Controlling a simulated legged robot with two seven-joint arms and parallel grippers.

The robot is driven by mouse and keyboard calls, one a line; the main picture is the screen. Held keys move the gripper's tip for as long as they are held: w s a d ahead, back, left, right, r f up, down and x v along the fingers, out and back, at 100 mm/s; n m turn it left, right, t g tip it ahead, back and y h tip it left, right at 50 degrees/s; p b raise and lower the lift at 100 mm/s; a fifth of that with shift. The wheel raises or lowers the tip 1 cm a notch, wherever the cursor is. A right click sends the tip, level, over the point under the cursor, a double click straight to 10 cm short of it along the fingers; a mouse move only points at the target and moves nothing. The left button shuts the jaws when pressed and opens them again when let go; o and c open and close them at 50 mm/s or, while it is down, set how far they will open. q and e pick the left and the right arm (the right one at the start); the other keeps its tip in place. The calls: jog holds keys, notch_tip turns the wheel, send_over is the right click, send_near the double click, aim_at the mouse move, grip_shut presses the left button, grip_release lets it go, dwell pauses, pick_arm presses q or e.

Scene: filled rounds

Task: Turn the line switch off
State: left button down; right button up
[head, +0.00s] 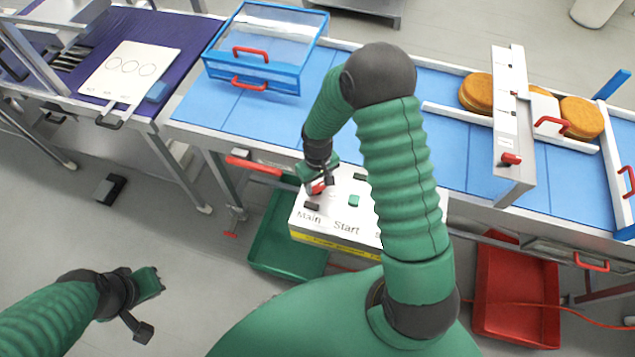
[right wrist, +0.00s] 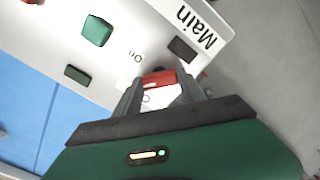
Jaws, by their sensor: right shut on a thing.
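A white control box (head: 345,213) with a yellow band stands in front of the conveyor, with "Main" and "Start" printed on its top. Its red switch handle (head: 319,188) sits above the word "Main". My right gripper (head: 317,183) is shut on this handle. In the right wrist view the red handle (right wrist: 158,78) shows between the fingers (right wrist: 165,88), near the word "On"; part of it is hidden. A green button (head: 353,200) lies to the right on the box. My left gripper (head: 147,305) is open and empty over the floor at lower left.
The blue conveyor (head: 295,113) runs behind the box, with a clear blue-framed guard (head: 265,50) and several round cakes (head: 478,92). A green crate (head: 270,255) and a red crate (head: 515,310) stand low on either side. A purple table (head: 180,35) is at left.

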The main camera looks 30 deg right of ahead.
jog(key=n, duration=0.4)
jog(key=shift+n+p, duration=0.3)
jog(key=shift+p, duration=0.1)
jog(key=shift+n+p, duration=0.3)
jog(key=shift+n, duration=1.6)
jog(key=o, duration=1.1)
jog(key=shift+o, duration=1.3)
jog(key=shift+d, duration=0.1)
jog(key=shift+r, duration=0.1)
